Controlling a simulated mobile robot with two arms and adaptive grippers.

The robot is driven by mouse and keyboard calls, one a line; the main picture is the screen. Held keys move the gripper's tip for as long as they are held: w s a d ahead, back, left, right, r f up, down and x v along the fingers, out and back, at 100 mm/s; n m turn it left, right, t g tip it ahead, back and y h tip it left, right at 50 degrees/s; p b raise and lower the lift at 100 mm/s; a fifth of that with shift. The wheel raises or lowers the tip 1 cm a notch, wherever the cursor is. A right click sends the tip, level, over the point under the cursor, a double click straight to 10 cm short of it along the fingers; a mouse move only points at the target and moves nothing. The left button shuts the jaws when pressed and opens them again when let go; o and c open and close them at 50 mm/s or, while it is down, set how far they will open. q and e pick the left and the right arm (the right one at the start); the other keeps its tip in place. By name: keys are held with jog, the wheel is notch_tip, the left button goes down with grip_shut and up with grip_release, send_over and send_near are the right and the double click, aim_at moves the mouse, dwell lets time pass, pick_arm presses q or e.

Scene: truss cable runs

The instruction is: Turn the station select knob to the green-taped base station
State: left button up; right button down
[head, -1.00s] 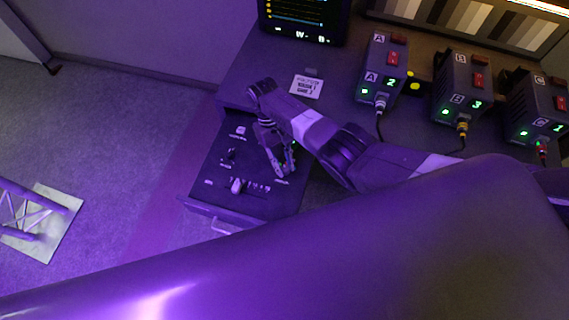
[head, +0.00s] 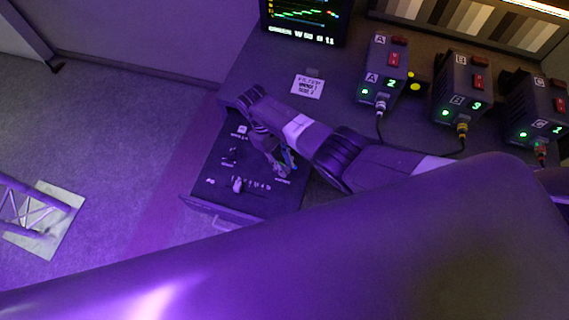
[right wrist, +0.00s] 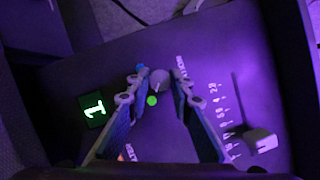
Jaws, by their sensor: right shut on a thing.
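The station select knob (right wrist: 160,78) is a small round grey knob on the dark control panel, with a green dot (right wrist: 152,100) and a blue dot (right wrist: 140,67) beside it. My right gripper (right wrist: 162,80) has its fingertips on both sides of the knob and is shut on it. In the head view my right gripper (head: 284,166) is over the panel's right side and hides the knob. The knob's pointer seems to face the green dot, but it is small. Base stations A (head: 381,72), B (head: 461,90) and C (head: 537,108) stand at the right. My left gripper is not in view.
A lit display (right wrist: 94,106) on the panel reads 1. A monitor (head: 304,18) with coloured traces and a paper card (head: 308,86) are on the desk behind.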

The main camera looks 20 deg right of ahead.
jog(key=shift+w, duration=0.1)
jog(key=c, duration=1.7)
grip_release()
jog(key=v, duration=1.2)
jog(key=shift+f, duration=0.1)
